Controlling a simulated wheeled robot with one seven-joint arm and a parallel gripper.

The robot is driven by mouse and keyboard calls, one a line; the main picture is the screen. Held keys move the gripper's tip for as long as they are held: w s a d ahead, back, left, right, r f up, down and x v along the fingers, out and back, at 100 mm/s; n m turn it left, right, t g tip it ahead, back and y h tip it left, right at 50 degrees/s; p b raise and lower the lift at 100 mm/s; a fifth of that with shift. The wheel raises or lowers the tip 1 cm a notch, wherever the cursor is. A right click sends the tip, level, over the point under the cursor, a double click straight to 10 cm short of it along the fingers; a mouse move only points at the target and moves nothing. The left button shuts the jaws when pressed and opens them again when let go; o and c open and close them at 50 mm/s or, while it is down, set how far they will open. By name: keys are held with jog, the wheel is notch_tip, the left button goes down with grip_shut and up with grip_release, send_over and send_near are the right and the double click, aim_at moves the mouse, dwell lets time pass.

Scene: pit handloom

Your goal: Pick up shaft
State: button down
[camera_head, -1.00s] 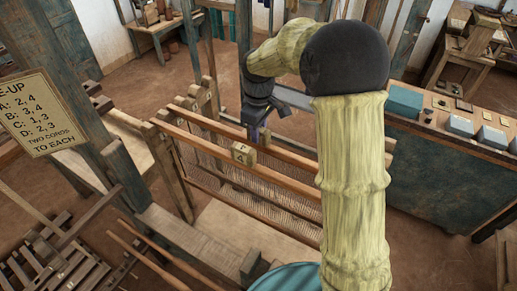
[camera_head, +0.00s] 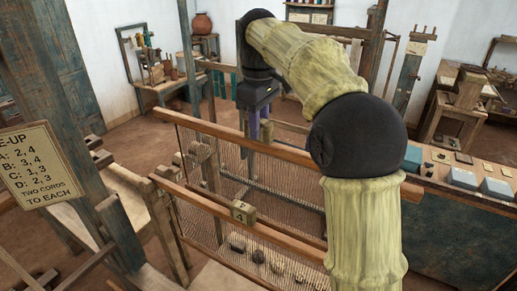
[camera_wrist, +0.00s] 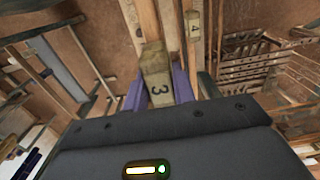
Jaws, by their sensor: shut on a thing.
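My gripper (camera_head: 259,131) is shut on the wooden block marked 3 (camera_wrist: 157,85), with a purple finger on each side. The block belongs to a shaft, a long wooden bar (camera_head: 207,126) with a mesh of heddles (camera_head: 195,152) hanging beneath it. This shaft is held up above the nearer shaft (camera_head: 285,238), whose block marked 4 (camera_head: 242,212) faces the head camera. Block 4 also shows in the wrist view (camera_wrist: 193,24), just beyond block 3. In the head view, my gripper's fingers hide most of block 3.
Blue-grey loom posts (camera_head: 122,233) stand at left beside a tie-up sign (camera_head: 38,165). A bench with small boxes (camera_head: 462,178) lies close to the raised bar's right end. Several small lumps (camera_head: 258,256) show below the nearer shaft. A table (camera_head: 165,88) stands behind.

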notch_tip(320, 180, up, 8)
jog(key=shift+f+p, duration=0.15)
jog(key=shift+p, duration=0.65)
